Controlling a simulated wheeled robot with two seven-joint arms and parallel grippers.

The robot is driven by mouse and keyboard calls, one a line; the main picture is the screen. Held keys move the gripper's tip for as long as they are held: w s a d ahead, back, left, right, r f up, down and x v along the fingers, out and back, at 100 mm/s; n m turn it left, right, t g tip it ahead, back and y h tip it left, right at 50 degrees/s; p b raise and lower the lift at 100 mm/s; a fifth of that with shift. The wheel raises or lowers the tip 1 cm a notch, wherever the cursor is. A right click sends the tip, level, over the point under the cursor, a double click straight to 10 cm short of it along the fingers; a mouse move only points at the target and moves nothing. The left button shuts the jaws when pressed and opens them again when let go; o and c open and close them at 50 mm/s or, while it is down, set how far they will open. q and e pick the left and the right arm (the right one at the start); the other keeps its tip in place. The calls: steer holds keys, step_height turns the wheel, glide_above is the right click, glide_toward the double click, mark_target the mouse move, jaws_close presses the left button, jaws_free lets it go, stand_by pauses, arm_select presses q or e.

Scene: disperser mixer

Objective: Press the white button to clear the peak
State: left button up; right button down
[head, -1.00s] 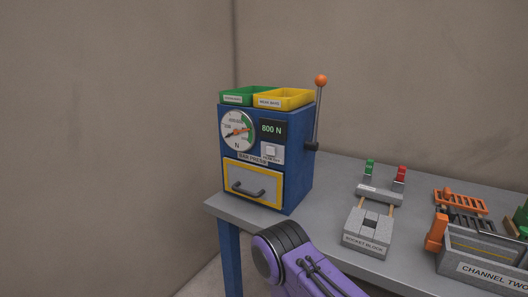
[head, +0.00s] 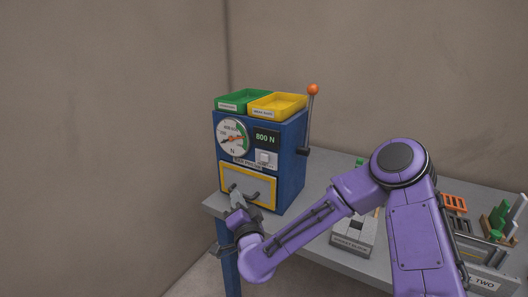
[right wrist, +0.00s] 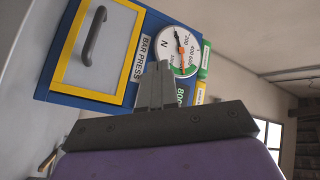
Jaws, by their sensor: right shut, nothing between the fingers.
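The white button (head: 264,159) sits on the front of the blue bar press (head: 291,160), below the display (head: 267,138) that reads 800 N. The round dial gauge (head: 233,138) is left of the display and also shows in the right wrist view (right wrist: 181,49). My right gripper (head: 236,194) is shut and empty, in front of the yellow-framed drawer, below and left of the button. In the right wrist view its closed fingers (right wrist: 156,85) point up toward the press front, and they hide the button. My left gripper is out of view.
The drawer handle (right wrist: 94,34) sticks out from the press front. Green (head: 240,100) and yellow (head: 277,104) trays lie on top. A lever with an orange knob (head: 313,89) stands at the right side. The socket block (head: 349,238) and racks crowd the table's right.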

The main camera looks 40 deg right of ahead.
mark_target(265, 158)
steer(key=shift+m+t+h, duration=0.3)
steer(key=shift+m+h, duration=0.5)
steer(key=r, duration=0.1)
steer(key=d+r, duration=0.1)
steer(key=r, duration=0.3)
steer(key=shift+w+d+r, duration=0.1)
steer(key=shift+w+d, duration=0.1)
steer(key=shift+d, duration=0.15)
steer(key=shift+d, duration=0.1)
steer(key=w+d+p, duration=0.3)
steer(key=d, duration=0.5)
steer(key=shift+w, duration=0.2)
steer(key=shift+d, duration=0.1)
stand_by(0.6)
steer(key=shift+w+d, duration=0.15)
steer(key=shift+d, duration=0.1)
